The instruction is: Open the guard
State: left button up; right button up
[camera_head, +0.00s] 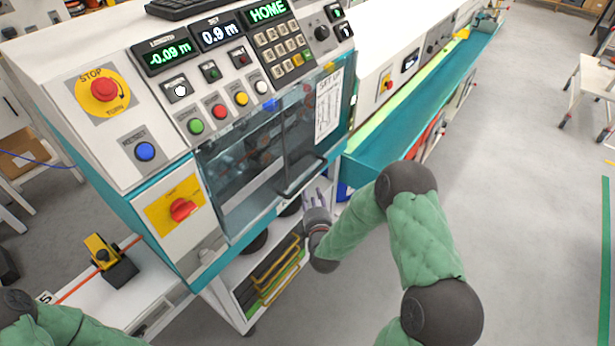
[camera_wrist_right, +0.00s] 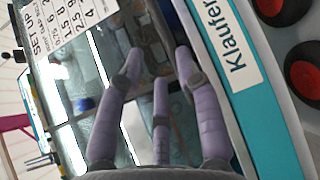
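The guard (camera_head: 238,178) is a clear, smoky panel on the front of the teal and white machine, and it looks closed. A dark bar handle (camera_head: 301,180) runs along its lower right part. My right gripper (camera_head: 315,194) is just below and to the right of this handle, with its fingers pointing up; I see no grip on it. In the right wrist view its purple fingers (camera_wrist_right: 160,62) are spread and empty in front of the machine's window. Contact with the handle cannot be told. My left gripper is out of view; only part of its arm shows at the lower left.
Above the guard is a control panel with a red stop button (camera_head: 104,90), several coloured buttons and a keypad (camera_head: 283,52). A red rotary switch (camera_head: 182,209) sits left of the guard. A white cart (camera_head: 232,303) stands below. Open floor (camera_head: 520,200) lies to the right.

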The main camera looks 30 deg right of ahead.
aim_at(309, 179)
jog(key=b+x, duration=0.1)
jog(key=x, duration=0.9)
jog(key=shift+w+d+b, duration=0.1)
jog(key=shift+w+b, duration=0.2)
jog(key=shift+b, duration=0.05)
grip_shut()
